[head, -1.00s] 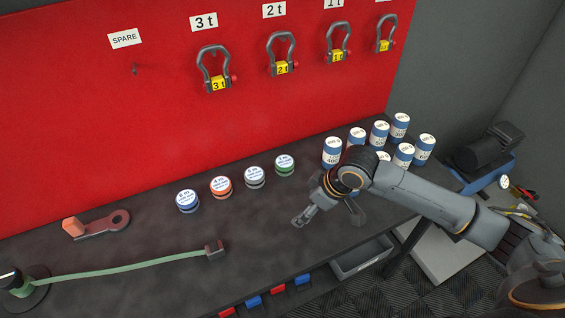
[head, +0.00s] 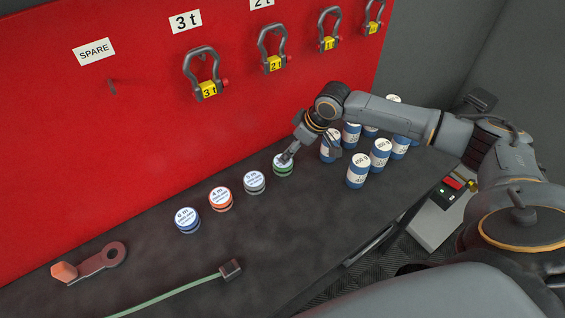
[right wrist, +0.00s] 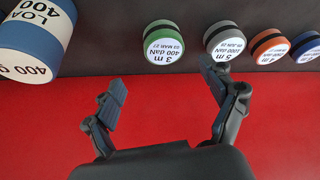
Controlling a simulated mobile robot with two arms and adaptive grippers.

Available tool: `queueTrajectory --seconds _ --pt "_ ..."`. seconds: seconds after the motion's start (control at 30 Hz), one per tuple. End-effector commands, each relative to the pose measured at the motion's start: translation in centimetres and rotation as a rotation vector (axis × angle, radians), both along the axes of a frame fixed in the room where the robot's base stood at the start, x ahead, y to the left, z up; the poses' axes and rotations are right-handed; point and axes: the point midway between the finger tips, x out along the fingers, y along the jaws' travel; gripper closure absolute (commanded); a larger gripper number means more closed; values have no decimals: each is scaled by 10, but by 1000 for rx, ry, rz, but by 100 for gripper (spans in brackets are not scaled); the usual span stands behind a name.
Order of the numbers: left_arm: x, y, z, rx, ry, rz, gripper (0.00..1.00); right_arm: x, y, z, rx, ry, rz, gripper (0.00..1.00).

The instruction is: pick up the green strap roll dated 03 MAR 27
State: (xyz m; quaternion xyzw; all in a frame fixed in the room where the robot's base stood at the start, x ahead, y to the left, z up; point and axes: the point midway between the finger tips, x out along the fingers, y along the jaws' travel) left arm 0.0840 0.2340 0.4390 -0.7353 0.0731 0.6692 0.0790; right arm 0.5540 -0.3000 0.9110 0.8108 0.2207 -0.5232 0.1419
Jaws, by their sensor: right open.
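The green strap roll (head: 283,168) stands on the dark bench at the right end of a row of rolls. In the right wrist view the green roll (right wrist: 165,45) shows a white label reading 3 m, 400 daN, 03 MAR 27. My right gripper (head: 288,156) is at the green roll in the head view, its fingers partly in front of the label. In the right wrist view my right gripper (right wrist: 166,100) is open and empty, with the green roll ahead between the finger lines. Whether a finger touches the roll I cannot tell. My left gripper is not in view.
A grey roll (head: 254,182), an orange roll (head: 220,199) and a blue roll (head: 187,220) stand left of the green one. Several blue-white load cans (head: 358,172) stand close on the right. The red board (head: 130,130) rises behind.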

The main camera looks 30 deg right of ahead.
Motion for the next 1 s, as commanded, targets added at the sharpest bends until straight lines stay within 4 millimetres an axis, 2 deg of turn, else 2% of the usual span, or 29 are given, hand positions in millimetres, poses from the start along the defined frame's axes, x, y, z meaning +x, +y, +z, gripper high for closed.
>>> queueTrajectory --seconds 0.1,0.37,0.5,0.6,0.93,0.97,1.0 --pt "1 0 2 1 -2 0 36 6 4 -15 1 1 0 16" --pt "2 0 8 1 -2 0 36 10 10 -34 0 2 0 16" --pt "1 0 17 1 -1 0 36 11 17 -55 0 3 2 16" --pt "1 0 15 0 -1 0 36 17 19 -67 1 0 0 16" --pt "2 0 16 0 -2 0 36 19 20 -74 0 0 1 16" --pt "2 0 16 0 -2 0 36 19 20 -74 0 0 1 20" --pt "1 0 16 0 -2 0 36 19 20 -74 0 0 1 28"
